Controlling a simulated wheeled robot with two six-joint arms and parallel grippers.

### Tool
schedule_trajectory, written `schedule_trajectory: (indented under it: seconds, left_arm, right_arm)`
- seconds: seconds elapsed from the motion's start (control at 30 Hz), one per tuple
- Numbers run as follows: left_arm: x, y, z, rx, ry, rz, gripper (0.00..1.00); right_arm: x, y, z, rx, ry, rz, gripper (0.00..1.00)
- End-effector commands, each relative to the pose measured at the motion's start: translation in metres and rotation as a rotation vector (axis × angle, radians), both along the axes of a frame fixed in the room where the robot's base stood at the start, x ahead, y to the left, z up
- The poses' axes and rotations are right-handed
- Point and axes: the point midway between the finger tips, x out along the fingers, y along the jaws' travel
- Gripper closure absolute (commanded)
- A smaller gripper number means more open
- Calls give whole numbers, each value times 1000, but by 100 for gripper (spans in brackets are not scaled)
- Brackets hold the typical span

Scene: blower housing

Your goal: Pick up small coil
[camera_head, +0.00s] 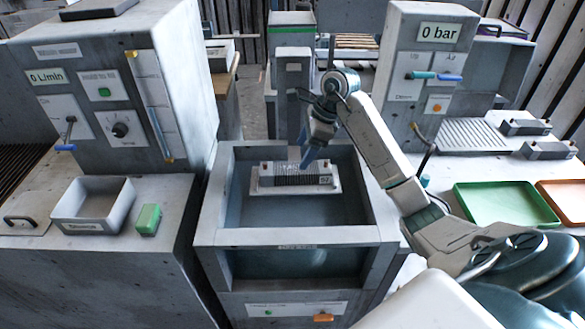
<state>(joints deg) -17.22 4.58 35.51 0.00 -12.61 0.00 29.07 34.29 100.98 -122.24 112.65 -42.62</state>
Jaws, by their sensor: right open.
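A dark finned coil (295,174) with light end blocks lies on a pale plate inside the open grey tank (297,237) in the middle. My right gripper (308,160) points down over the back edge of this coil, near its middle. It is open, and nothing shows between its fingers. I cannot tell whether its tips touch the coil. Two similar grey blocks, one farther back (524,127) and one nearer (548,150), lie on the right bench. I cannot tell which piece is the small coil. My left gripper is not in view.
The tank's walls surround the coil. A flow cabinet (190,75) stands left, with a grey bin (92,218) and a green block (148,219) before it. A pressure cabinet (425,25), green tray (505,214) and orange tray (565,190) are right.

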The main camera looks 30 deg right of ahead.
Motion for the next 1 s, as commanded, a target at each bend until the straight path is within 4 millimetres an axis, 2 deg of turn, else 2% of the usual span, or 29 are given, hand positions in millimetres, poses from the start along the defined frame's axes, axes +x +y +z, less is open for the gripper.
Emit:
schedule_trajectory:
  seconds: [0.1, 0.27, 0.37, 0.5, 0.6, 0.9, 1.0]
  left_arm:
    - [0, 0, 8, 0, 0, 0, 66]
    - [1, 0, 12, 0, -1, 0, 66]
    - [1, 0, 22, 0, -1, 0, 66]
    - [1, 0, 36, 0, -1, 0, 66]
    - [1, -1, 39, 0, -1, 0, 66]
    - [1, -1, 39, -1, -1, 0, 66]
    - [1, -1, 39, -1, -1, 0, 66]
  right_arm:
    - [3, 6, -13, 2, 1, 0, 24]
    - [5, 9, -23, 2, 1, -1, 24]
    - [5, 11, -33, 4, 4, 0, 24]
    - [7, 15, -53, 3, 3, 0, 24]
    - [10, 19, -65, 3, 1, -1, 24]
    - [11, 20, -73, 0, -2, 1, 24]
    - [11, 20, -73, 0, -2, 1, 41]
